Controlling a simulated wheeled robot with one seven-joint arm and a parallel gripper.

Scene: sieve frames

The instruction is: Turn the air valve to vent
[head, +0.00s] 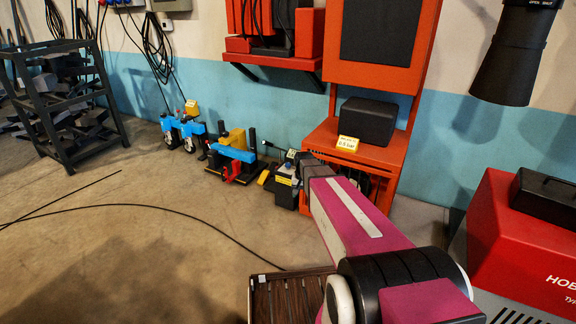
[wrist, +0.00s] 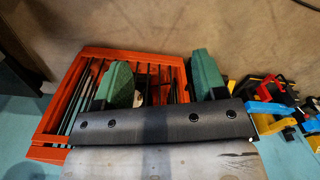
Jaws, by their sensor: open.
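I cannot pick out the air valve for certain in either view. In the wrist view my gripper (wrist: 160,78) shows as two green fingers spread wide apart, with nothing held between them. The fingers are over the right part of an orange-red frame (wrist: 88,52) with dark rods across it. Small dark and pale parts show between the fingers, too unclear to name. The dark gripper body hides what lies below. In the head view my magenta arm reaches toward the foot of an orange stand (head: 395,145), and I cannot clearly make out my fingers there.
A yellow "0.5 bar" sign (head: 348,143) is by a dark box (head: 367,120) on the stand. Blue and yellow equipment (head: 232,155) stands on the floor to the left. A black cable (head: 150,208) crosses open floor. A red machine (head: 515,240) is at right.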

